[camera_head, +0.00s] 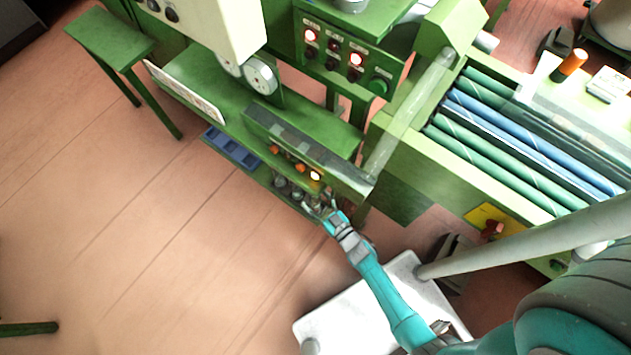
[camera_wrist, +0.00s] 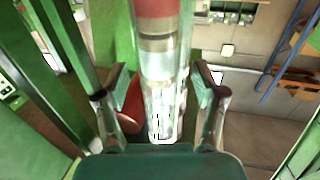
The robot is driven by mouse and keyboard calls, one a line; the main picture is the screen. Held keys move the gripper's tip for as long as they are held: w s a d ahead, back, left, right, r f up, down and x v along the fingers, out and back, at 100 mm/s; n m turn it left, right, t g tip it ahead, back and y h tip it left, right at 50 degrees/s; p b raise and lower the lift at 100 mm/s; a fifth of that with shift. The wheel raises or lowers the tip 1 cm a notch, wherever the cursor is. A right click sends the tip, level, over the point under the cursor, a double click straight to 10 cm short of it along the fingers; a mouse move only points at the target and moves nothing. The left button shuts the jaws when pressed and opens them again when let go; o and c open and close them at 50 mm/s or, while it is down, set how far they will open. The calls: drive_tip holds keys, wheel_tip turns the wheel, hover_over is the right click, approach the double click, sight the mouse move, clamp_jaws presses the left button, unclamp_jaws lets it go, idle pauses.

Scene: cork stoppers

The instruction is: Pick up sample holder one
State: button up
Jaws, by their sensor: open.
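My gripper (camera_head: 322,207) is at the front of the green machine, by a low shelf with several small dark-grey and glassy holders (camera_head: 282,184) under the button panel. In the wrist view my gripper (camera_wrist: 160,95) is open, one finger on each side of a clear, glassy upright cylinder (camera_wrist: 165,105) with a reddish upper part. It stands between the fingers, and I see no clear contact. I cannot tell which holder is number one. In the head view the fingers hide what lies between them.
A blue compartment tray (camera_head: 232,148) lies left of the holders. The roller machine (camera_head: 470,180) stands to the right.

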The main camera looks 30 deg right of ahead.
drive_tip(key=c, duration=1.3)
drive_tip(key=shift+o, duration=0.2)
drive_tip(key=shift+r, duration=0.1)
